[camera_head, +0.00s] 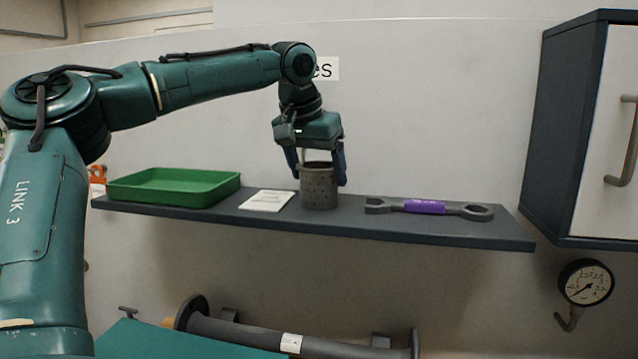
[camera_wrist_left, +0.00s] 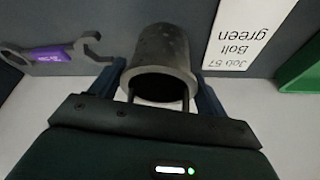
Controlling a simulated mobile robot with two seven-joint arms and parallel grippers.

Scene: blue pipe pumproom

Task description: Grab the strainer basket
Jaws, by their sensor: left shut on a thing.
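The strainer basket (camera_head: 319,188) is a grey perforated cylinder standing on the dark wall shelf (camera_head: 450,231), near its middle. My left gripper (camera_head: 320,170) comes down on it from above, with one blue finger on each side, and is shut on it. In the left wrist view the basket (camera_wrist_left: 161,52) sits between the two fingers (camera_wrist_left: 160,88), its open rim toward the camera. The basket looks upright and appears to rest on the shelf. My right gripper is not in view.
A white card (camera_head: 267,201) lies left of the basket, then a green tray (camera_head: 190,202). A wrench with a purple grip (camera_head: 424,207) lies to the right. A wall cabinet (camera_head: 565,130) and a pressure gauge (camera_head: 586,283) are at the far right. A pipe (camera_head: 345,340) runs below the shelf.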

